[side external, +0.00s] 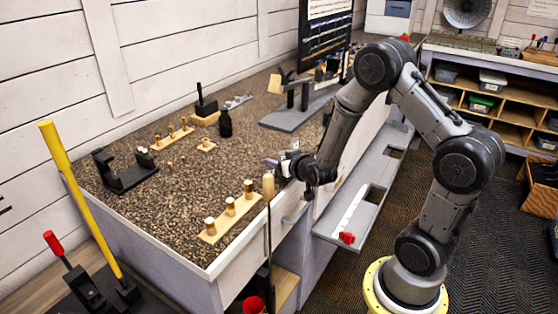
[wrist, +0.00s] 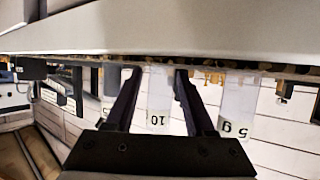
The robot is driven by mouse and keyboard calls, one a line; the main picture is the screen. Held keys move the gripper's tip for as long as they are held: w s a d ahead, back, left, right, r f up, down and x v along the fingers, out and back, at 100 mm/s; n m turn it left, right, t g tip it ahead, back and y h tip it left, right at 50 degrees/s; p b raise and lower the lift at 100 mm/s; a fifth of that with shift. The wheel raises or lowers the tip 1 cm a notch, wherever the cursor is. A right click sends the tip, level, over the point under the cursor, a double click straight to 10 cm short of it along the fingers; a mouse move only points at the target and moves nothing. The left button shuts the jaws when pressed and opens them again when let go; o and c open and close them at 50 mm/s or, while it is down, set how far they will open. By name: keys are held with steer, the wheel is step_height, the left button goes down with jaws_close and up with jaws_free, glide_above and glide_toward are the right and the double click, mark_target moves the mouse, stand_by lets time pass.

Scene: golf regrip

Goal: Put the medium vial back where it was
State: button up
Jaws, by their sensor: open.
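Two clear vials with white labels show upside down in the wrist view. One reads "10" (wrist: 158,105) and the other reads "5 g" (wrist: 238,108). My gripper (wrist: 157,76) is open, with one dark finger on each side of the "10" vial. The "5 g" vial is just outside the right finger. I cannot tell whether the fingers touch either vial. In the side external view my gripper (side external: 277,163) is low at the front edge of the bench, and the vials are too small there to tell apart. Which vial is the medium one is not clear.
The speckled bench top (side external: 160,210) carries a wooden strip with several pegs (side external: 230,211), a black stand (side external: 124,170), a dark bottle (side external: 225,124) and a grey fixture (side external: 295,112). A wooden-topped shaft (side external: 268,188) stands close in front of my gripper.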

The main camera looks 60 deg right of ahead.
steer(key=shift+r, duration=0.15)
steer(key=shift+s+a+r, duration=0.15)
steer(key=shift+s+r, duration=0.05)
steer(key=v, duration=1.1)
steer(key=shift+s+a, duration=0.15)
steer(key=shift+s, duration=0.05)
steer(key=a+r+n+t+y, duration=0.1)
steer(key=a+r+n+y, duration=0.1)
steer(key=a+r, duration=0.45)
steer(key=a+r+n+t+y, duration=0.1)
steer(key=a+r+t+y, duration=0.15)
steer(key=r, duration=0.65)
steer(key=s+a+f+n+g+y, duration=0.1)
steer(key=s+g, duration=0.3)
steer(key=s, duration=0.4)
steer(key=s+a+f+n+g+y, duration=0.1)
steer(key=s+a+f+n+g, duration=0.1)
steer(key=s, duration=0.6)
step_height(320, 180, down, 2)
steer(key=a+g, duration=0.1)
steer(key=g, duration=0.2)
steer(key=shift+s+f, duration=0.2)
steer(key=shift+s, duration=0.05)
